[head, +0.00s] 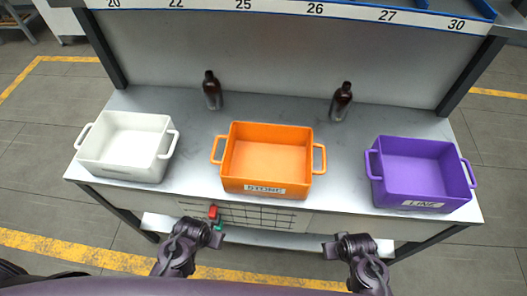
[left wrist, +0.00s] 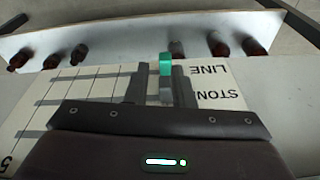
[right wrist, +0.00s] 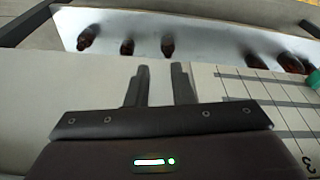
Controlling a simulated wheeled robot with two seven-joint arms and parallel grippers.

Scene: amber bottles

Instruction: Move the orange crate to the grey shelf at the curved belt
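The orange crate (head: 267,183) stands upright in the middle of the pale bench top, a handle at each side and a label on its front. It looks empty. My left gripper (head: 205,232) is in front of the bench, below and left of the crate. Its fingers (left wrist: 163,85) are apart, with a green piece (left wrist: 166,64) showing beyond the gap. My right gripper (head: 340,243) is in front of the bench, below and right of the crate. Its fingers (right wrist: 161,85) are apart and empty. Neither gripper touches the crate. I cannot identify the grey shelf or curved belt.
A white crate (head: 127,143) stands left on the bench and a purple crate (head: 420,172) right. Two amber bottles (head: 212,90) (head: 341,101) stand behind. A gridded board (head: 262,216) hangs at the front. Several bottles (right wrist: 167,46) stand on a surface ahead. Yellow lines mark the floor.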

